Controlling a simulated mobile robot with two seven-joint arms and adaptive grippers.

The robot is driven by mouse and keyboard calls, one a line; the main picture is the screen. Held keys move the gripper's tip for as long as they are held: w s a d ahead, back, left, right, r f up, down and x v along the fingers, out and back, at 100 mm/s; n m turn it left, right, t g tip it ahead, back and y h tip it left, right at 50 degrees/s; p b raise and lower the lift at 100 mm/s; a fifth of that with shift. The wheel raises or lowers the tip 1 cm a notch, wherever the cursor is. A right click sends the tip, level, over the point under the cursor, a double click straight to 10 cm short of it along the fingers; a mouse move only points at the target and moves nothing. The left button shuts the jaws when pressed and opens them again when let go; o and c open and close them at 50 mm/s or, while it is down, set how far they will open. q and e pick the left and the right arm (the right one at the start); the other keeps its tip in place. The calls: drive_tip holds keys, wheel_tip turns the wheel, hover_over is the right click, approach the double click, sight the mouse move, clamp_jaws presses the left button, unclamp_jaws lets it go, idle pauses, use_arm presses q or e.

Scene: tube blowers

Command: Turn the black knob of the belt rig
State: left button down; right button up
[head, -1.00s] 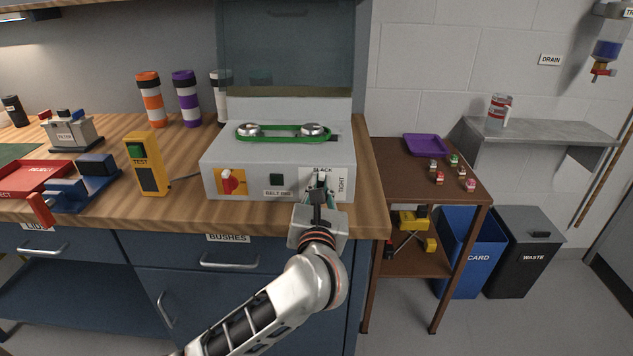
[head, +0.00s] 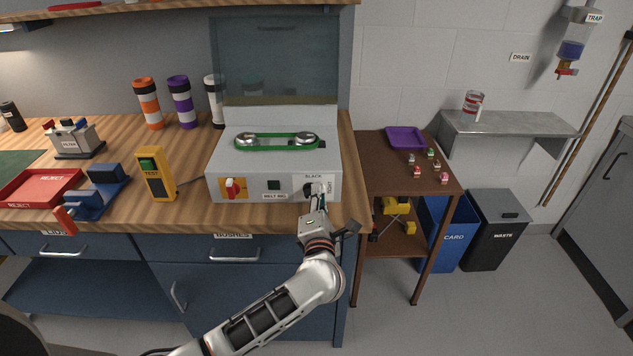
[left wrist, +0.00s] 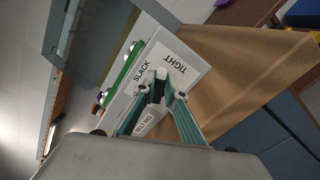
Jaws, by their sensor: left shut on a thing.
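The belt rig (head: 230,183) is a grey box on the wooden bench, with a green belt (head: 277,142) around two silver pulleys on top. Its black knob (head: 309,189) sits at the right of the front face, by the SLACK and TIGHT labels. My left gripper (head: 316,191) reaches it from in front and below. In the left wrist view, the teal fingers of that gripper (left wrist: 158,91) are closed around the dark knob (left wrist: 157,92), which they partly hide. The knob's pointing direction is unclear. My right gripper is out of view.
A red switch (head: 234,187) is left on the rig's front, and a yellow TEST box (head: 155,174) stands to its left. Right of the bench is a brown cart (head: 380,164) with a purple tray (head: 405,138) and several small pieces. The clear cover (head: 274,65) stands raised.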

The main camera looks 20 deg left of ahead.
use_arm(q)
drive_tip(key=shift+f+m+p, duration=0.1)
drive_tip(key=shift+m+p, duration=0.25)
drive_tip(key=shift+m, duration=0.15)
drive_tip(key=shift+f+m, duration=0.1)
drive_tip(key=shift+m, duration=0.3)
drive_tip(key=shift+d+f+m+p, duration=0.1)
drive_tip(key=shift+f+m+p, duration=0.1)
drive_tip(key=shift+m+p, duration=0.4)
drive_tip(key=shift+f+m, duration=0.1)
drive_tip(key=shift+m, duration=0.2)
drive_tip(key=shift+f+m, duration=0.1)
drive_tip(key=shift+m, duration=0.4)
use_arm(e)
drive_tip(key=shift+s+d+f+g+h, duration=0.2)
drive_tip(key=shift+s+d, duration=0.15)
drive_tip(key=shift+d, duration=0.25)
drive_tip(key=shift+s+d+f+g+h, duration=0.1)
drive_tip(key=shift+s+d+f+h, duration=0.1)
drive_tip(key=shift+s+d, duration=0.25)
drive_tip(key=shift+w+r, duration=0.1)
use_arm(q)
drive_tip(key=c, duration=2.1)
unclamp_jaws()
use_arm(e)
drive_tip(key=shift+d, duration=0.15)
